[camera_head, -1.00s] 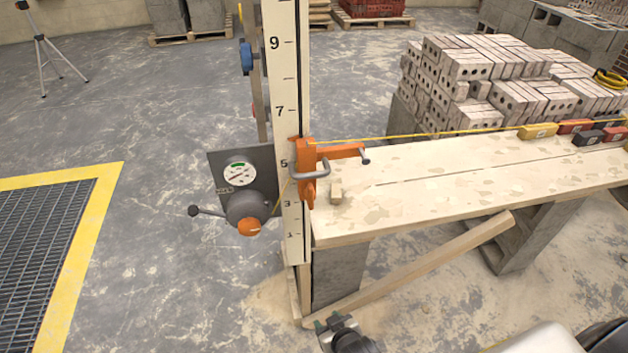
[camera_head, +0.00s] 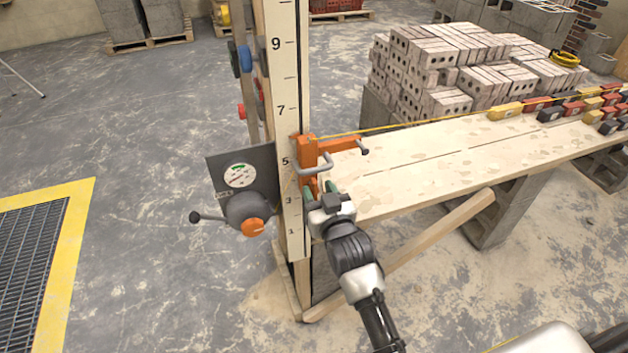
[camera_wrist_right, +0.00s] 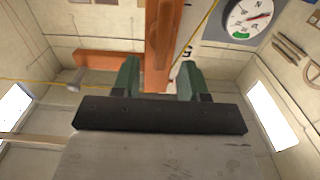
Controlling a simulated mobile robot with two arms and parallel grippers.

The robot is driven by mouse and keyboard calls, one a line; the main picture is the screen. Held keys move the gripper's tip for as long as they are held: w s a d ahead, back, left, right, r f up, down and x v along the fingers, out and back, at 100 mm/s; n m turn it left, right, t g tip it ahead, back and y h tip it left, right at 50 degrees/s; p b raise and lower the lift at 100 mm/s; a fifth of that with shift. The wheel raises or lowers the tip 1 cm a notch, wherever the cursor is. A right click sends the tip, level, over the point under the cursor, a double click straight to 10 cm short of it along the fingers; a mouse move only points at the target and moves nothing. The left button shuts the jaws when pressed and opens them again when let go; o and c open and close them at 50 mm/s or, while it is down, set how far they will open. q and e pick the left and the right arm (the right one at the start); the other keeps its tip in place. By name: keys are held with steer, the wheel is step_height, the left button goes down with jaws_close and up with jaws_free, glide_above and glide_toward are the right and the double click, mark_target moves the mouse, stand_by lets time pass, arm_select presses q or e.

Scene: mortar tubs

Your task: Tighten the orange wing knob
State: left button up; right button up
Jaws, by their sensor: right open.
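An orange clamp (camera_head: 307,150) is fixed on the white numbered board (camera_head: 277,90); a grey bent handle (camera_head: 318,166) crosses it. Its lower orange part, which looks like the wing knob, is mostly hidden by my right gripper (camera_head: 320,191). That gripper is open, its green fingertips just below the clamp. In the right wrist view, the fingers (camera_wrist_right: 160,75) stand apart with the orange upright piece (camera_wrist_right: 163,40) beyond and between them; I cannot tell whether they touch it. A second orange knob (camera_head: 252,227) sits on a grey housing left of the board. My left gripper is out of view.
A wooden plank bench (camera_head: 430,165) runs right from the board, with a yellow string (camera_head: 400,127) above it. A slanted brace (camera_head: 420,245) is beneath. A gauge plate (camera_head: 236,172) and a black-ended lever (camera_head: 196,216) stick out left of the board. Bricks (camera_head: 450,65) are stacked behind.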

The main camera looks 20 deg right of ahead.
mark_target(316, 187)
steer(key=shift+w, duration=1.7)
